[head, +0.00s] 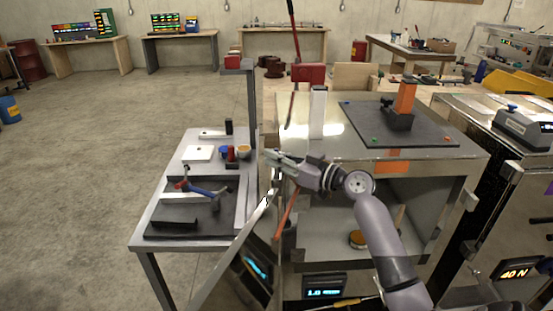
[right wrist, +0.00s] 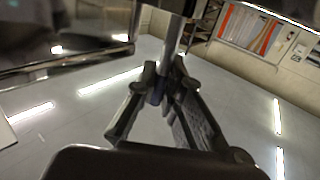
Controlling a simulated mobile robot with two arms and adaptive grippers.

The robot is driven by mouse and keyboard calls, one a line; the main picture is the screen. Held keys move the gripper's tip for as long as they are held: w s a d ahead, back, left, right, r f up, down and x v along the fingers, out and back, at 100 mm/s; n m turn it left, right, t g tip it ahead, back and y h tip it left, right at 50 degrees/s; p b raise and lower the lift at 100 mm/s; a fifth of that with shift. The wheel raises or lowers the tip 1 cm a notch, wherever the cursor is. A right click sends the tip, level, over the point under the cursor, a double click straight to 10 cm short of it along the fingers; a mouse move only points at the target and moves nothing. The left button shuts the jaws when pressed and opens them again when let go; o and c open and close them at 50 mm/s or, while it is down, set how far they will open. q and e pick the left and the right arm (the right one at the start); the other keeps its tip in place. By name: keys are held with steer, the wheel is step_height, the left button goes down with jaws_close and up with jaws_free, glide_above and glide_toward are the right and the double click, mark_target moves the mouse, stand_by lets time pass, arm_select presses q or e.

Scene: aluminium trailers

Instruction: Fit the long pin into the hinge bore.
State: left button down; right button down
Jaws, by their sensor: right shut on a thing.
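My right gripper (head: 275,158) reaches in from the right to the front left corner of the metal cabinet, its fingers pointing left. In the right wrist view the gripper (right wrist: 165,80) is shut on a slim grey rod, the long pin (right wrist: 173,42). The pin runs up from the fingertips towards a metal part (right wrist: 165,5) at the top edge. Whether its end is inside a bore is hidden. The cabinet door (head: 232,262) stands open below the gripper. The hinge bore itself cannot be made out. My left gripper is not in view.
A side table (head: 150,232) on the left carries a dark tray (head: 180,228), a blue-and-red tool and small cups. The cabinet top (head: 350,152) holds a black mat (head: 432,135) with an orange-and-black fixture (head: 402,105). Another metal unit (head: 520,185) stands right. Floor at left is clear.

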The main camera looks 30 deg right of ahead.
steer(key=c, duration=1.7)
jaws_free()
steer(key=shift+s, duration=0.1)
